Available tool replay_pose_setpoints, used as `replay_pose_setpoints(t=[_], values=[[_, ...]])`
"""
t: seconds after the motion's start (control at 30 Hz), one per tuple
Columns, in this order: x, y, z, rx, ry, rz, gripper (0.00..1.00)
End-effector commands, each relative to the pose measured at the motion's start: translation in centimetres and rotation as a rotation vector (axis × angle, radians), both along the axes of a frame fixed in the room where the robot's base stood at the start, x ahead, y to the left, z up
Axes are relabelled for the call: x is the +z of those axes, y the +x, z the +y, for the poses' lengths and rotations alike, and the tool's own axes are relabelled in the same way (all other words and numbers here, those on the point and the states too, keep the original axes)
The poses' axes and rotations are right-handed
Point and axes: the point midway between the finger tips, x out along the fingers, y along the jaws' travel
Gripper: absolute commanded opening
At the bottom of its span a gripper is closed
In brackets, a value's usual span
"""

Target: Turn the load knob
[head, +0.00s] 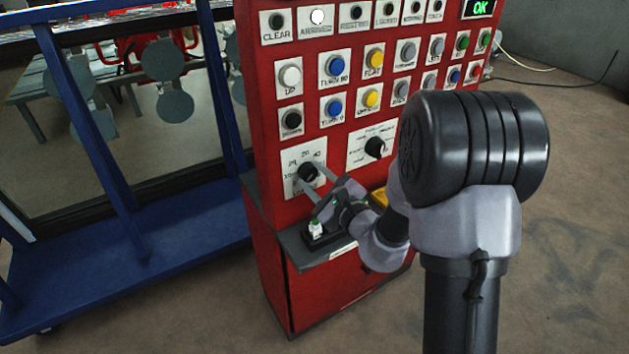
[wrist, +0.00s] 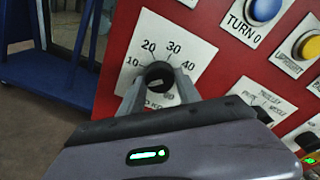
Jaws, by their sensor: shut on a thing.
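The load knob (head: 307,172) is a black round knob on a white dial plate, low on the left of the red control panel. In the wrist view the knob (wrist: 159,76) sits at the middle of its plate (wrist: 190,50), with 10, 20, 30 and 40 printed around it. My gripper (head: 312,176) reaches it from the lower right. Its two grey fingers (wrist: 160,90) stand on either side of the knob and are shut on it. The lower part of the plate is hidden by my gripper. The knob's pointer direction is hard to tell.
A second black knob (head: 375,147) sits to the right on its own plate. Rows of coloured buttons (head: 335,65) fill the panel above. A ledge (head: 322,242) with a small green-and-white item juts out below. A blue frame (head: 150,254) stands at the left.

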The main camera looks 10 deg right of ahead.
Motion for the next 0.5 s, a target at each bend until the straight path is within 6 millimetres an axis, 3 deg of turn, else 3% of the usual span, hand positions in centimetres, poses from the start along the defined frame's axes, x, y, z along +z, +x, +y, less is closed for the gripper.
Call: replay_pose_setpoints(t=[0.47,0.5], values=[[-0.11,-0.05,0.03,0.001,-0.013,-0.001,0.00],[-0.11,-0.05,0.03,0.001,-0.013,-0.001,0.46]])
